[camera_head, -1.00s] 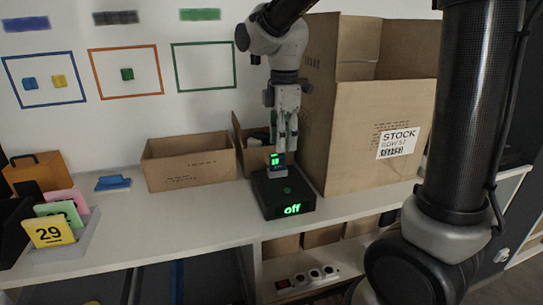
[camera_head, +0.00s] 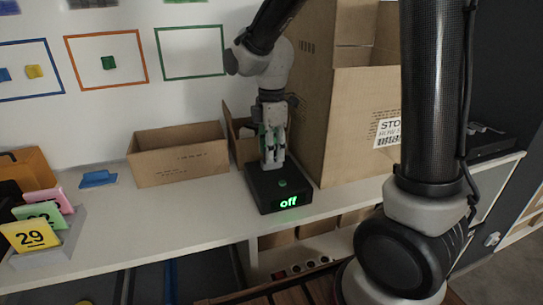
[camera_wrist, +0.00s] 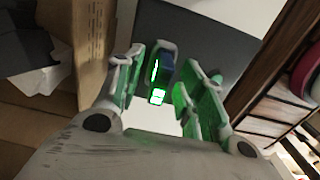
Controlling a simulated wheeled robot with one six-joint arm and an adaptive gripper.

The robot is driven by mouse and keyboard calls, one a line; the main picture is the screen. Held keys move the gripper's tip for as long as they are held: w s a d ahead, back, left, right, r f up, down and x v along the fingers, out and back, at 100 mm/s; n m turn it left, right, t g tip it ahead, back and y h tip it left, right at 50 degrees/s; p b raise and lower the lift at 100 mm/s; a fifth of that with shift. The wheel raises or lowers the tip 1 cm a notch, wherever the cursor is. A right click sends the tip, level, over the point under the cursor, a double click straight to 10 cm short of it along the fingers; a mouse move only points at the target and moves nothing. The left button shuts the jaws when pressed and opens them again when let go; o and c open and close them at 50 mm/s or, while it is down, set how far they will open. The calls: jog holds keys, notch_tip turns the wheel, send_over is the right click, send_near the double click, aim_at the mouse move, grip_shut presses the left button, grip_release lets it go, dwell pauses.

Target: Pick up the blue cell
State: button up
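The blue cell (camera_wrist: 167,71) stands upright with a small lit green display, between my gripper's fingers in the wrist view. My gripper (camera_head: 271,166) points down over the black device (camera_head: 262,197), which has a green button and a lit "off" display. In the wrist view my gripper (camera_wrist: 172,80) is open, with fingers on both sides of the cell. A gap shows at the right finger; I cannot tell whether the left finger touches. In the head view the fingers largely hide the cell.
An open carton (camera_head: 180,160) stands left of the device, a small open carton (camera_head: 236,128) behind it, and a tall carton (camera_head: 345,125) close to its right. A flat blue object (camera_head: 98,179) lies on the counter (camera_head: 150,225), with numbered cards (camera_head: 30,236) at the left.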

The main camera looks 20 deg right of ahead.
grip_shut()
jog(key=shift+r, duration=0.1)
notch_tip(320, 180, up, 10)
jog(key=shift+f, duration=0.1)
dwell(0.4)
